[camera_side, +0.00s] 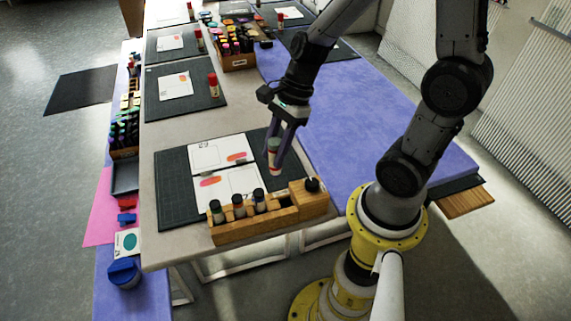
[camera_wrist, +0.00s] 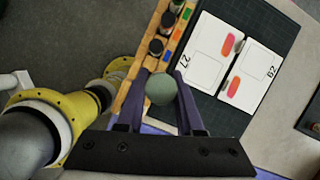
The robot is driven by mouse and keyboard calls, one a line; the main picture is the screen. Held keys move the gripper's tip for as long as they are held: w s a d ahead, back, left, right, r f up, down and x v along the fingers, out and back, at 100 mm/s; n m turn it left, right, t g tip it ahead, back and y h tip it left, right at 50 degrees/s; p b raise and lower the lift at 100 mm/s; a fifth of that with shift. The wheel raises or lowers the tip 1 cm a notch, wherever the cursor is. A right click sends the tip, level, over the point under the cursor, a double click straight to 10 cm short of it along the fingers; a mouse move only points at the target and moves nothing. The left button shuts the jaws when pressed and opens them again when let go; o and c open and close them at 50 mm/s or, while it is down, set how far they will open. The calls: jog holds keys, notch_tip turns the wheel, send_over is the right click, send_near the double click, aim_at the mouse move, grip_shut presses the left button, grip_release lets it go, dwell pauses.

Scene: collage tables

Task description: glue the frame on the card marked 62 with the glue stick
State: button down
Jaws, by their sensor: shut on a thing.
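My gripper (camera_side: 275,143) is shut on a glue stick (camera_side: 274,160), upright over the right part of the dark mat (camera_side: 178,198). Whether its lower end touches the mat is unclear. In the wrist view, the stick's round grey-green end (camera_wrist: 161,88) sits between my fingers (camera_wrist: 160,92). The white card marked 62 (camera_wrist: 262,60) lies on the mat, farther from the wooden rack; in the side view it is the upper card (camera_side: 210,153). It bears a thin outlined frame (camera_wrist: 250,90) and an orange-pink patch (camera_wrist: 233,87). My gripper is to the right of the cards in the side view.
A second white card (camera_wrist: 205,40), its mark looking like 27, lies beside card 62. A wooden rack (camera_side: 231,236) with several capped bottles stands along the near mat edge. Other mats (camera_side: 158,106) with cards and red sticks lie farther back. Purple cloth (camera_side: 340,120) to the right is clear.

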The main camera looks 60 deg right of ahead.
jog(key=w+d+m, duration=0.1)
jog(key=w+d, duration=0.2)
jog(key=w, duration=0.6)
jog(key=w+d+m+t, duration=0.1)
jog(key=w+d, duration=0.2)
jog(key=w, duration=0.6)
jog(key=w+d+m, duration=0.1)
jog(key=w+d, duration=0.2)
jog(key=w, duration=0.5)
jog(key=shift+h, duration=0.3)
jog(key=shift+w+d+f, duration=0.15)
jog(key=shift+w+f, duration=0.15)
jog(key=shift+f, duration=1.55)
jog(key=shift+w+d+f, duration=0.2)
jog(key=shift+w+f, duration=0.15)
jog(key=shift+f, duration=1.45)
jog(key=shift+w+d+f, duration=0.15)
jog(key=shift+w+f, duration=0.15)
jog(key=shift+f, duration=1.55)
jog(key=shift+f, duration=0.6)
jog(key=shift+a, duration=0.1)
jog(key=shift+s+a+f, duration=0.2)
jog(key=shift+s+a, duration=1)
jog(key=shift+s, duration=0.15)
jog(key=shift+s+a, duration=0.5)
jog(key=shift+s, duration=0.05)
